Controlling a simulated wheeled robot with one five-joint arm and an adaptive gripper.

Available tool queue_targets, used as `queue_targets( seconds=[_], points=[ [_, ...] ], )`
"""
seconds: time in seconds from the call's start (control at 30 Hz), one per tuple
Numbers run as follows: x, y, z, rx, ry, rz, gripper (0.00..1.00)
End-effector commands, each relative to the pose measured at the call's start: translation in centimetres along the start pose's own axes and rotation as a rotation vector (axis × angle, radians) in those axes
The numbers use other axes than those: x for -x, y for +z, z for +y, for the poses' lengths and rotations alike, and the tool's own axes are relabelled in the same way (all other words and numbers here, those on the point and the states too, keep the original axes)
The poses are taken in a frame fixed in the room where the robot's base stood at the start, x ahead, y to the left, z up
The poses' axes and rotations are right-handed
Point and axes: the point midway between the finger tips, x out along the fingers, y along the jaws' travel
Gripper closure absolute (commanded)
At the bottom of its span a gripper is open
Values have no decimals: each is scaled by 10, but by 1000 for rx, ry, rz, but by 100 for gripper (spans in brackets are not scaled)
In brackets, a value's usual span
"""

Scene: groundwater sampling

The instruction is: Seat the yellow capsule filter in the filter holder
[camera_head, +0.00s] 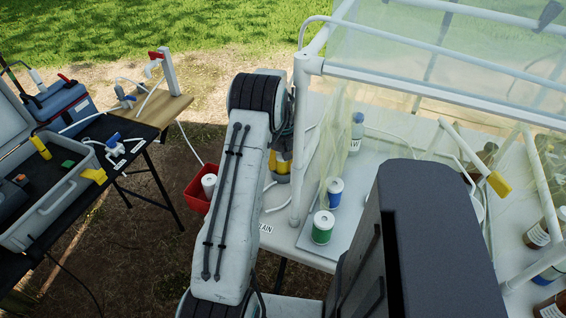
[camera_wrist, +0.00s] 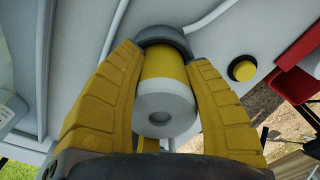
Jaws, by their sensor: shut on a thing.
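In the wrist view, the yellow capsule filter (camera_wrist: 165,72) shows a yellow band and a pale grey round end with a small hole. My gripper (camera_wrist: 163,62) has its two yellow fingers on either side of it, shut on it. A dark grey curved piece (camera_wrist: 163,36), which looks like the filter holder, lies at the filter's far end. I cannot tell whether the filter is inside it or only against it. In the head view, part of my yellow gripper (camera_head: 280,161) shows beside my arm; my arm hides the filter and holder.
A white-framed table (camera_head: 305,232) carries a blue-and-white can (camera_head: 334,193), a green-and-white can (camera_head: 322,228) and brown bottles (camera_head: 541,232). A yellow round knob (camera_wrist: 242,68) is right of my gripper. A red bin (camera_head: 197,190) hangs left of the table.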

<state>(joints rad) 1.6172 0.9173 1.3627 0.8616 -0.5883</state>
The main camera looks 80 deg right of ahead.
Motion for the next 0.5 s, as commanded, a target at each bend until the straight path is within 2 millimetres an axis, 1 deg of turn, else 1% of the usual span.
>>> queue_targets(
  seconds=[0.27,0.3,0.37,0.5],
  points=[
    [-4,0,0,0,0,0,86],
    [-3,0,0,0,0,0,51],
    [-3,0,0,0,0,0,46],
    [-3,0,0,0,0,0,46]
  ],
)
